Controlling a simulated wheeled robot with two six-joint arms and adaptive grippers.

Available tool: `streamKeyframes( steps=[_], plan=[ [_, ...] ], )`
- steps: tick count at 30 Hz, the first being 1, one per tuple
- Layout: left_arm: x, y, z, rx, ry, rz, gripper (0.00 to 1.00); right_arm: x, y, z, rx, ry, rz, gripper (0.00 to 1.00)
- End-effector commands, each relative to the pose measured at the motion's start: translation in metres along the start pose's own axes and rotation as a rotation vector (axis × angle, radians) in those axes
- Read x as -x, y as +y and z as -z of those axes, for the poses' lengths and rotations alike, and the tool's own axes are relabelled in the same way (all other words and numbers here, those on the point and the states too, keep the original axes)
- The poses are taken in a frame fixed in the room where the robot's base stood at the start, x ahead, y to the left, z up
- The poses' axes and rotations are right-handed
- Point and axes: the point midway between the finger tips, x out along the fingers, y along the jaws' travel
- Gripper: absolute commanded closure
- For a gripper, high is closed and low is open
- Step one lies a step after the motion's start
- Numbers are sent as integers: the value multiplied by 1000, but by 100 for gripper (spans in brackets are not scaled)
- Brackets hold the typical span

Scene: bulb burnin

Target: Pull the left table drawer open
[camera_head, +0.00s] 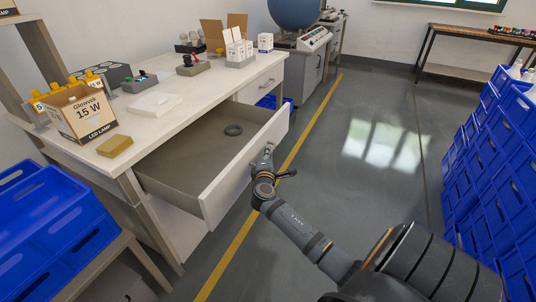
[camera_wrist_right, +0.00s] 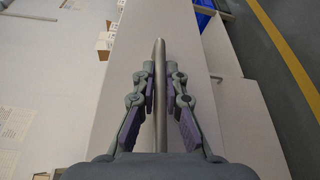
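The left table drawer (camera_head: 228,170) stands pulled well out from the white table (camera_head: 165,110). My right gripper (camera_head: 266,154) is at the drawer's front panel. In the right wrist view its two fingers (camera_wrist_right: 161,80) close in on both sides of the drawer handle (camera_wrist_right: 160,120), a metal bar, and appear to touch it. In the head view the handle is mostly hidden behind the gripper. My left gripper is not in view.
A lamp carton (camera_head: 82,113), a tan block (camera_head: 115,146) and a white box (camera_head: 152,105) stand on the table. Blue crates stand at left (camera_head: 55,220) and right (camera_head: 500,170). The right table drawer (camera_head: 262,84) is shut. Free floor lies right of the yellow line.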

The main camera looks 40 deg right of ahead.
Motion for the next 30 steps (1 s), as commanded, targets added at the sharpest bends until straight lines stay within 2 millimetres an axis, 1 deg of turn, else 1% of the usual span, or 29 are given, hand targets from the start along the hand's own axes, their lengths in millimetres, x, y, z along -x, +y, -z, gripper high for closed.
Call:
streamKeyframes(
  steps=[1, 5, 13, 16, 17, 20, 24, 27, 30],
  plan=[
    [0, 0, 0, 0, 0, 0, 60, 0, -2, 0, -1, 1, 3, 84],
    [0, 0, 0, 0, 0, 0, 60, 0, -1, 0, -1, 1, 2, 66],
    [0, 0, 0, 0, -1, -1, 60, 0, 0, 0, 0, 1, 1, 66],
    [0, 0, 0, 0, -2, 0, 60, 7, -1, 1, 0, 2, 1, 66],
    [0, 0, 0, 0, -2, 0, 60, 11, -1, 1, -1, 2, 1, 66],
    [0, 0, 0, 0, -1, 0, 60, 32, -2, 1, -2, 2, 4, 66],
    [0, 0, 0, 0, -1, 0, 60, 68, -2, 1, -3, 3, 5, 66],
    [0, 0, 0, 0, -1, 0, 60, 90, -2, 1, -5, 2, 6, 66],
    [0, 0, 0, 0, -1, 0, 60, 106, -2, 1, -3, 2, 6, 66]
  ],
)
